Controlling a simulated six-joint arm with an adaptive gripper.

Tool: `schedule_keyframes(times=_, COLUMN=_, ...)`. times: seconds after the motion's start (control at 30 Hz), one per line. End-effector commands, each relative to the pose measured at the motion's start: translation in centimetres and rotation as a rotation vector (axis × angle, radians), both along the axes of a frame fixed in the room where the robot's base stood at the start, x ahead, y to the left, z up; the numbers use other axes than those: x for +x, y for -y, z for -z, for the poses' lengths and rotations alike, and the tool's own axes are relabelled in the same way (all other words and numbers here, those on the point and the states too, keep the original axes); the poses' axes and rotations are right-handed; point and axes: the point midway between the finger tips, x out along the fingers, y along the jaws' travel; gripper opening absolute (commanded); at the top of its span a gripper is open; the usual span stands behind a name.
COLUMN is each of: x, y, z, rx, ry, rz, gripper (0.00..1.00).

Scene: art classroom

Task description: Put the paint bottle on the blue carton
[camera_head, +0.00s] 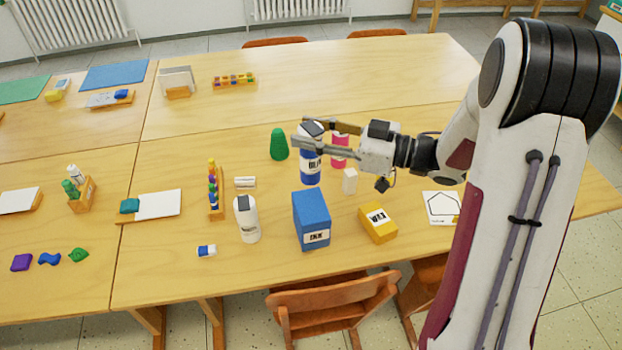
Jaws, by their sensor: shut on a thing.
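A blue and white paint bottle (310,170) with a label reading roughly "BLU" stands upright near the middle of the table. My gripper (306,135) reaches in from the right, level, and is shut on the bottle's upper part. I cannot tell whether the bottle's base touches the table. The blue carton (310,209), with a white label, stands on the table just in front of the bottle. Its top is bare. The fingers hide part of the bottle's upper half.
A pink bottle (340,157) and a small white block (350,181) stand close right of the bottle.

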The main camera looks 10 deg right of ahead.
Motion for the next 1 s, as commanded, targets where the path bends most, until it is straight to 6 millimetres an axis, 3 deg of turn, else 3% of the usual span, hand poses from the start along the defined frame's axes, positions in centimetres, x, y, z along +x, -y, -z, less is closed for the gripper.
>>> schedule_keyframes(times=0.43, x=0.0, y=0.0, z=4.7, rx=0.001, ry=0.000, rz=0.000, gripper=0.00)
schedule_keyframes(times=1.0, x=0.0, y=0.0, z=5.6, rx=0.001, ry=0.001, rz=0.000, gripper=0.00)
